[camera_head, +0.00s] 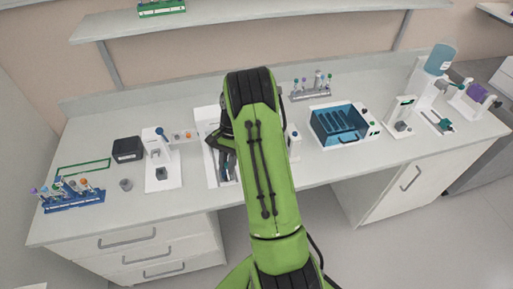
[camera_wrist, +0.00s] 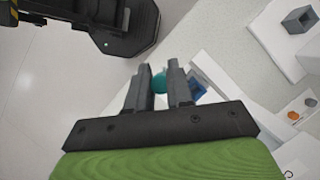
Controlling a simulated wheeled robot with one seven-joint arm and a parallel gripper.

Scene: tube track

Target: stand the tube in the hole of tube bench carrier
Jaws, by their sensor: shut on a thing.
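My gripper (camera_wrist: 160,80) is shut on a tube whose round teal cap (camera_wrist: 159,83) shows between the fingers in the wrist view. The rest of the tube is hidden. In the head view my gripper (camera_head: 228,165) is over a white bench device (camera_head: 211,125), largely covered by my green arm. A small blue square holder (camera_wrist: 198,91) is just right of the fingers in the wrist view, partly hidden by the right finger. A grey square block with a hole (camera_wrist: 299,20) stands on a white base at upper right. I cannot tell which is the tube bench carrier.
A blue rack with several tubes (camera_head: 72,198) stands at far left; another rack (camera_head: 311,91) is at the back. A black box (camera_head: 127,149), a grey cup (camera_head: 126,185) and a blue-windowed bath (camera_head: 341,124) stand on the bench. The left front bench is mostly clear.

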